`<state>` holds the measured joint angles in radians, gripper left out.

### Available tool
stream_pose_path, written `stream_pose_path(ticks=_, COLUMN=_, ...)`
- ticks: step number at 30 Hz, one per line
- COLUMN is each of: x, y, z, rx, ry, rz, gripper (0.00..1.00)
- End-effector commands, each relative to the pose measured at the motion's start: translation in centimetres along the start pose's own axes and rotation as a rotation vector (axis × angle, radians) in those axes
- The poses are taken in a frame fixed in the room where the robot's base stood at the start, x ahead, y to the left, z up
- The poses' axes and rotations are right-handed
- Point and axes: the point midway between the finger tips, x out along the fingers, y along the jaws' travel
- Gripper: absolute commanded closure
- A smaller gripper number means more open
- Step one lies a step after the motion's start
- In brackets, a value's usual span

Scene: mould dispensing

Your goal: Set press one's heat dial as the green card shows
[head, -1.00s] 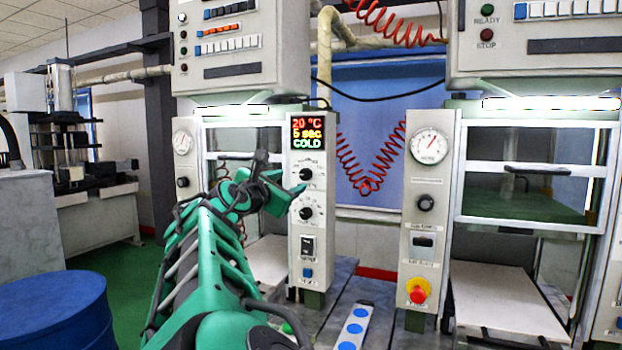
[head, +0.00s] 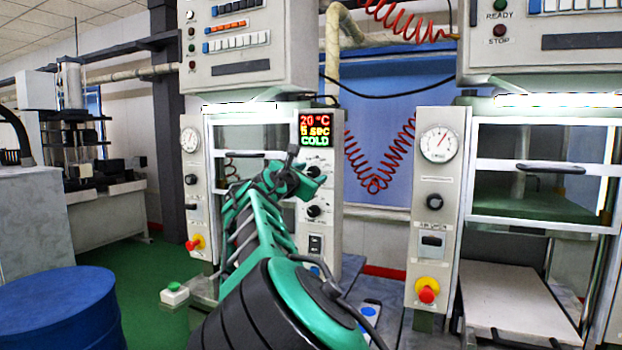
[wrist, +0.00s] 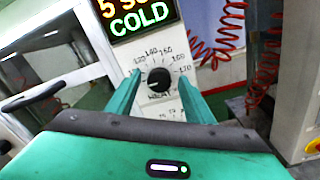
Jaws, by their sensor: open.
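The press's control panel (head: 330,235) carries a display (head: 315,130) reading 20 °C, 5 sec and COLD. The heat dial (wrist: 158,77) is a black round knob on a white plate with numbers from about 120 to 170 around it and a HEAT label below. My gripper (wrist: 159,80) is open, one green finger on each side of the dial. I cannot tell if the fingers touch it. In the head view my gripper (head: 312,180) partly covers the upper dial. A second dial (head: 314,211) sits below it. I see no green card.
A neighbouring press with a gauge (head: 439,143) and red stop button (head: 427,290) stands to the right. A coiled red hose (head: 375,180) hangs between. A blue drum (head: 60,310) is at lower left. A green button box (head: 174,294) stands left of my arm.

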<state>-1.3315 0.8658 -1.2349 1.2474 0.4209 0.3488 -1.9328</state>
Motion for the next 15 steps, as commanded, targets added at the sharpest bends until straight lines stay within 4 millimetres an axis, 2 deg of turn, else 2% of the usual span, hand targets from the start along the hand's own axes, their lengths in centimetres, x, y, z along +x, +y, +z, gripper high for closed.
stream_pose_path(ticks=9, x=0.22, y=0.02, z=-0.03, rx=0.0, ry=0.0, rz=0.0, gripper=0.52)
stream_pose_path(ticks=10, x=0.22, y=0.02, z=-0.03, rx=0.0, ry=0.0, rz=0.0, gripper=0.57)
stream_pose_path(ticks=12, x=0.22, y=0.02, z=-0.03, rx=0.0, ry=0.0, rz=0.0, gripper=0.73)
stream_pose_path(ticks=15, x=0.21, y=0.03, z=-0.02, rx=0.0, ry=0.0, rz=0.0, gripper=0.93)
